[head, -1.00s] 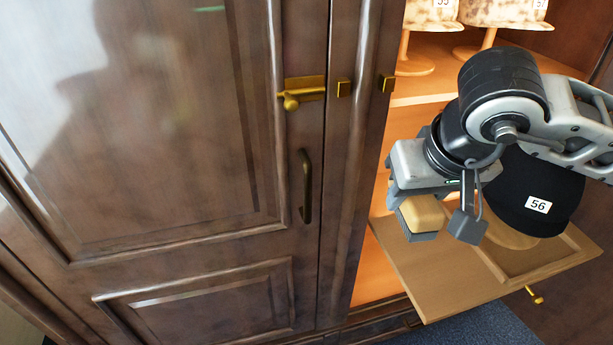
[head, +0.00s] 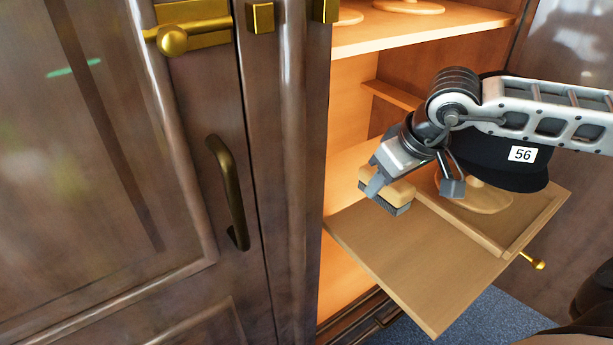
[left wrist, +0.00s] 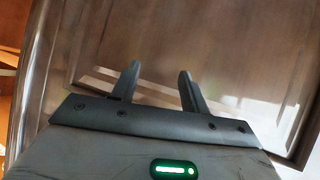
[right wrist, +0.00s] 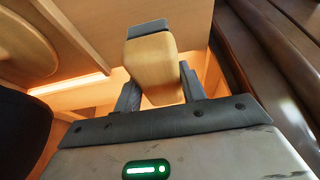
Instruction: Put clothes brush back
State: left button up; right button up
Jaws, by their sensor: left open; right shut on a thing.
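The clothes brush (head: 397,196) has a light wooden body and dark bristles that face down in the head view. My right gripper (head: 385,188) is shut on it and holds it over the pull-out wooden tray (head: 420,265), near its inner left part. In the right wrist view the brush's wooden body (right wrist: 152,66) sits between the two fingers (right wrist: 158,92). Whether the bristles touch anything below cannot be told. My left gripper (left wrist: 157,82) is open and empty in front of a dark cabinet door panel; it is not in the head view.
A black hat marked 56 (head: 500,160) sits on a wooden stand (head: 478,197) in the tray's framed right section. The closed dark door (head: 110,170) with a brass handle (head: 230,195) stands left. A shelf (head: 430,35) is above. The tray's front left is bare.

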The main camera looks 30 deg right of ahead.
aim_at(381, 195)
notch_tip(381, 195, down, 4)
jog(key=b, duration=0.2)
jog(key=shift+w+d+b, duration=0.1)
jog(key=shift+w+b, duration=0.05)
jog(key=shift+b, duration=0.25)
jog(key=shift+w, duration=0.2)
jog(key=w+p, duration=0.1)
jog(key=w, duration=0.3)
jog(key=w+p, duration=0.1)
jog(key=w, duration=0.4)
jog(key=w+a, duration=0.1)
jog(key=w, duration=0.3)
jog(key=shift+w+a+p, duration=0.1)
jog(key=shift+w+p, duration=0.05)
jog(key=shift+p, duration=0.25)
jog(key=shift+w, duration=0.55)
jog(key=w, duration=0.3)
jog(key=shift+w+a+f+p, duration=0.1)
jog(key=shift+a+f+p, duration=0.1)
jog(key=shift+f+p, duration=0.15)
jog(key=shift+d+f, duration=0.1)
jog(key=shift+f, duration=0.3)
pick_arm(q)
jog(key=shift+w+d, duration=0.2)
jog(key=shift+w, duration=0.1)
pick_arm(e)
jog(key=shift+f, duration=0.1)
